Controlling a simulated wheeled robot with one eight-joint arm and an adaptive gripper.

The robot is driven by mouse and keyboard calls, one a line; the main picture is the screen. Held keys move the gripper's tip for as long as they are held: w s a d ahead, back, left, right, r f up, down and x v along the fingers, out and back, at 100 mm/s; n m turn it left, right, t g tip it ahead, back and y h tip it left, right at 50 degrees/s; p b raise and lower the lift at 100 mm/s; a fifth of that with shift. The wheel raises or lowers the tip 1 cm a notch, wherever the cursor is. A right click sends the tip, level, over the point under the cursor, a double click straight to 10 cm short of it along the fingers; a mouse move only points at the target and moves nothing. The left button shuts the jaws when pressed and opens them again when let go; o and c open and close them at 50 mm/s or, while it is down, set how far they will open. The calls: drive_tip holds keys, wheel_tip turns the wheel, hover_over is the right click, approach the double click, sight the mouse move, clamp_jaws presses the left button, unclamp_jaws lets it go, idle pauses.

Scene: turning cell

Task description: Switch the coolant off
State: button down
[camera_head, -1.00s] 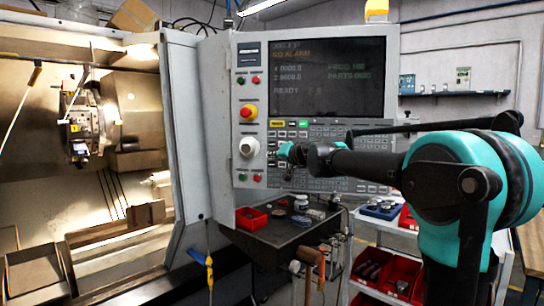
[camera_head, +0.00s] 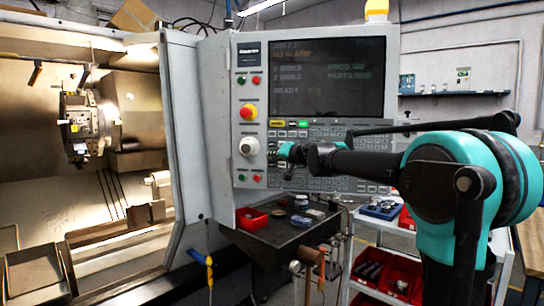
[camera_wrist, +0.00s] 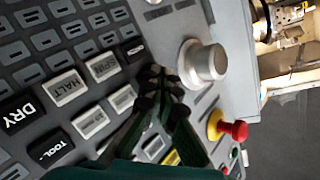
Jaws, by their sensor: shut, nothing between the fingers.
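The machine's control panel (camera_head: 318,160) stands upright in the head view, with a screen (camera_head: 312,76) reading NO ALARM and READY above rows of keys. My gripper (camera_head: 272,155) reaches it from the right. In the wrist view my shut, empty gripper (camera_wrist: 160,80) is over the grey keys, beside a silver knob (camera_wrist: 203,63). Keys marked HALT (camera_wrist: 65,86), DRY (camera_wrist: 20,116) and TOOL (camera_wrist: 48,149) show there. The fingers hide part of the keypad; I cannot tell which key is the coolant key, or whether the tips touch one. No coolant stream shows at the nozzle (camera_head: 36,72).
A red-and-yellow emergency stop (camera_head: 249,112) and a white knob (camera_head: 249,147) stick out left of the keys. Below is a dark shelf (camera_head: 270,236) with a red bin (camera_head: 251,218) and small items. The lathe chamber (camera_head: 30,190) is open at left.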

drive_tip(key=shift+s+a, duration=0.1)
drive_tip(key=shift+s, duration=0.55)
drive_tip(key=s, duration=0.5)
drive_tip(key=shift+a, duration=0.35)
drive_tip(key=s+d+f+n+g+h, duration=0.15)
drive_tip(key=s+d+f, duration=0.3)
drive_tip(key=f, duration=0.45)
drive_tip(key=s+d+f+g+h, duration=0.15)
drive_tip(key=s+d+f, duration=0.35)
drive_tip(key=f, duration=0.5)
drive_tip(key=s+d+f+n+g+h, duration=0.1)
drive_tip(key=s+d+f+g, duration=0.1)
drive_tip(key=s+d+f, duration=0.5)
drive_tip(key=s+d+f+g+h, duration=0.1)
drive_tip(key=s+d+f+h, duration=0.1)
drive_tip(key=s+d+f, duration=0.2)
drive_tip(key=s+d+f+m+g+h, duration=0.1)
drive_tip(key=s+d+f, duration=0.3)
drive_tip(key=s+f, duration=0.5)
drive_tip(key=s+d+f+m+g+h, duration=0.1)
drive_tip(key=s+d+f+h, duration=0.1)
drive_tip(key=s+d+f, duration=0.2)
wheel_tip(320, 180, down, 5)
drive_tip(key=shift+s+r+g+h, duration=0.15)
drive_tip(key=shift+s+g+h, duration=0.25)
drive_tip(key=shift+s, duration=0.8)
